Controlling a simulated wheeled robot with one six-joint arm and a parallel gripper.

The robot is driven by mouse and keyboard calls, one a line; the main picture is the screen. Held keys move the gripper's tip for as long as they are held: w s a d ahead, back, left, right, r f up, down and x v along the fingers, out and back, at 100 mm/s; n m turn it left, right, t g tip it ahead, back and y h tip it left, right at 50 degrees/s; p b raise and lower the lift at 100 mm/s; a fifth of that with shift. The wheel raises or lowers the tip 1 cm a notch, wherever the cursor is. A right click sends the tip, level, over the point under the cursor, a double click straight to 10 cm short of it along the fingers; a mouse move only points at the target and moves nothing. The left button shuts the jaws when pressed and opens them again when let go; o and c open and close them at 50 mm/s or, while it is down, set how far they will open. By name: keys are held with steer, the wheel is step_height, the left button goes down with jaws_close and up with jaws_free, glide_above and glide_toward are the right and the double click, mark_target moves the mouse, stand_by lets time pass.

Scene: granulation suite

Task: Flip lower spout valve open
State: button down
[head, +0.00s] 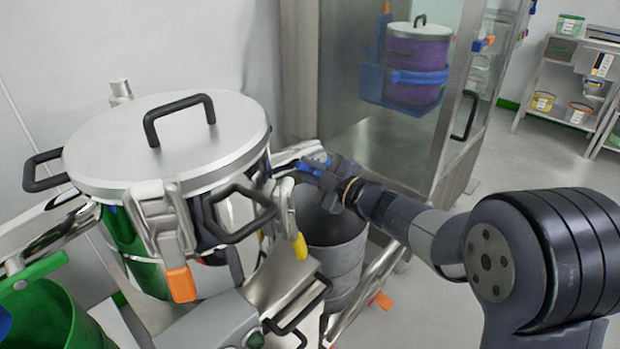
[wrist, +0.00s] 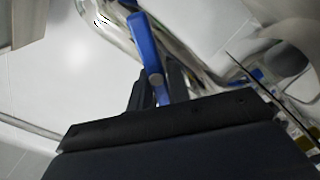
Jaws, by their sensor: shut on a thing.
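The valve's blue lever (head: 310,165) sits at the metal spout (head: 296,152) on the right side of the lidded steel vessel (head: 180,150). My gripper (head: 322,170) reaches in from the right and is shut on the blue lever. In the wrist view the blue lever (wrist: 147,42) runs up and away from between the dark fingers of my gripper (wrist: 155,88). The shiny spout pipe (wrist: 112,25) shows beside it. The fingers partly hide the lever's gripped end, and the valve body is hard to make out.
A grey bin (head: 335,255) stands open below the spout. Orange (head: 180,284) and yellow (head: 300,246) handles hang near the vessel. A green bin (head: 50,315) is at lower left. A glass-fronted cabinet (head: 400,130) stands behind my arm, and shelving (head: 575,85) is far right.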

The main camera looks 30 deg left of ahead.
steer(key=n+b, duration=0.1)
steer(key=n, duration=0.1)
steer(key=f+n+b, duration=0.1)
steer(key=b, duration=0.1)
steer(key=shift+s+n, duration=0.1)
steer(key=shift+n, duration=0.3)
steer(key=shift+n+b, duration=1.5)
steer(key=shift+n, duration=0.4)
steer(key=shift+r, duration=0.1)
steer(key=c, duration=1.3)
jaws_free()
steer(key=shift+c, duration=0.2)
steer(key=p+v, duration=0.2)
steer(key=v, duration=0.9)
steer(key=shift+a, duration=0.2)
